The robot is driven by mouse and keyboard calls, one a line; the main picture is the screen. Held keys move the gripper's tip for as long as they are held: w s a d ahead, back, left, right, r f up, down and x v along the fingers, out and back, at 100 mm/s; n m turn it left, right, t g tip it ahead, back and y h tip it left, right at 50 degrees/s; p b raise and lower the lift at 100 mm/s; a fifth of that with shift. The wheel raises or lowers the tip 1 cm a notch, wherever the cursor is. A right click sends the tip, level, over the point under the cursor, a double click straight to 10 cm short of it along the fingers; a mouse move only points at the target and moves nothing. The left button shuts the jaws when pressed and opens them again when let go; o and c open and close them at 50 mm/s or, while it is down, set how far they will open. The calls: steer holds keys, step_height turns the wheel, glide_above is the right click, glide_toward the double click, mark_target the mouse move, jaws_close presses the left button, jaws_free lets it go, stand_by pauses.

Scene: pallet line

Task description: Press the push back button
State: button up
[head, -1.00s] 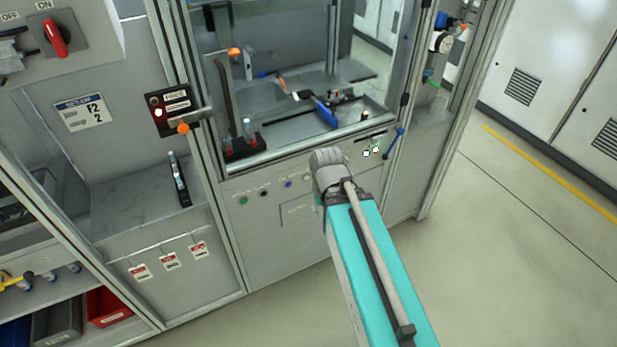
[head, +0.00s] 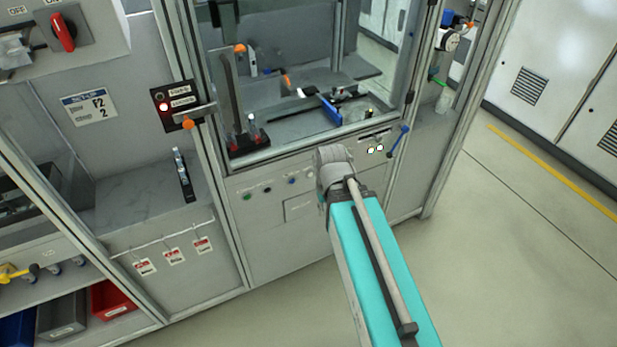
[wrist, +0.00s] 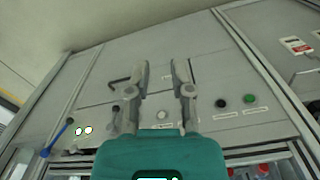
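A row of small buttons sits on the grey panel below the machine window. In the head view I see a green button (head: 247,197), a black button (head: 267,190) and a blue button (head: 291,181). The wrist view, seen from the other side, shows the green button (wrist: 249,99) and black button (wrist: 220,103) right of my gripper (wrist: 159,72). My gripper is open and empty, its two fingers apart in front of the panel. Fingertip contact cannot be told. The button labels are too small to read, so I cannot tell which is push back. My arm hides the gripper in the head view.
Two lit buttons (head: 375,149) and a blue handle (head: 399,141) are at the panel's right. A control box (head: 174,106) with an orange knob is on the left post. Red-marked tags (head: 174,256) hang at lower left. Floor (head: 500,250) is clear at right.

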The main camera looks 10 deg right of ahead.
jaws_close()
stand_by(1.0)
